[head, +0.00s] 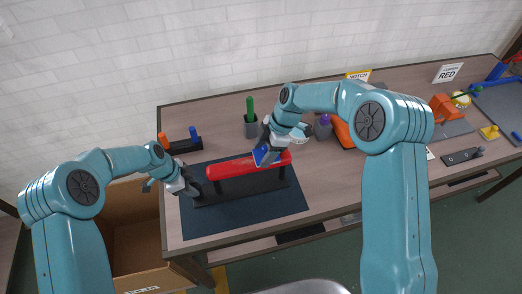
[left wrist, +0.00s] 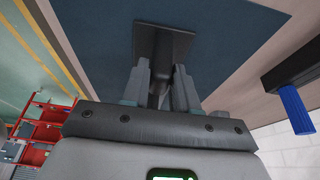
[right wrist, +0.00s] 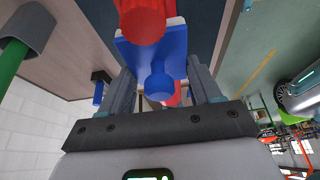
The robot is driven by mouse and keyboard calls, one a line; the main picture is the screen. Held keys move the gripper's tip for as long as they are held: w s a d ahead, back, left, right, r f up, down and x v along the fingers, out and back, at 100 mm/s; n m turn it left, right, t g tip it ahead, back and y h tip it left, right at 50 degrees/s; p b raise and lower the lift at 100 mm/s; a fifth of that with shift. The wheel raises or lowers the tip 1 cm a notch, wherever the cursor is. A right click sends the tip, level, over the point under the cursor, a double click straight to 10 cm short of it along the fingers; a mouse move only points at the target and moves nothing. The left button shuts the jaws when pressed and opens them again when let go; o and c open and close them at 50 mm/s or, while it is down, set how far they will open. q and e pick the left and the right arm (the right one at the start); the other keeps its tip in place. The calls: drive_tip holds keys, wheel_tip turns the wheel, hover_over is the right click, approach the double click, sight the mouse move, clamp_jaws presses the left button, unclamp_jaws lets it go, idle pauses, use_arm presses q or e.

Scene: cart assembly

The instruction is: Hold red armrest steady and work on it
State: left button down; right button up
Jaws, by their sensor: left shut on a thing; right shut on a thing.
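The red armrest (head: 230,168) lies lengthwise above a long black stand (head: 240,188) on the dark mat. My left gripper (head: 190,189) is at the stand's left end. In the left wrist view its fingers (left wrist: 160,88) are shut on a dark post below a square dark plate (left wrist: 163,42). My right gripper (head: 268,150) is over the right part of the armrest, shut on a blue piece (head: 262,157). In the right wrist view the blue piece (right wrist: 158,80) sits between the fingers, against a red cylinder end (right wrist: 143,22). Exact contact with the armrest is hidden.
A black rack (head: 185,146) with orange and blue handles stands behind the mat. A green-handled item stands in a grey cup (head: 251,128). A cardboard box (head: 135,225) is beside the table at left.

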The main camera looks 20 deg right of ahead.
sight(237, 163)
use_arm(q)
drive_tip(key=shift+a, duration=0.1)
use_arm(e)
drive_tip(key=shift+a, duration=3.4)
drive_tip(key=shift+r, duration=0.1)
drive_tip(key=shift+r, duration=1.45)
drive_tip(key=shift+f, duration=0.1)
drive_tip(key=shift+f, duration=0.45)
drive_tip(key=shift+f, duration=1)
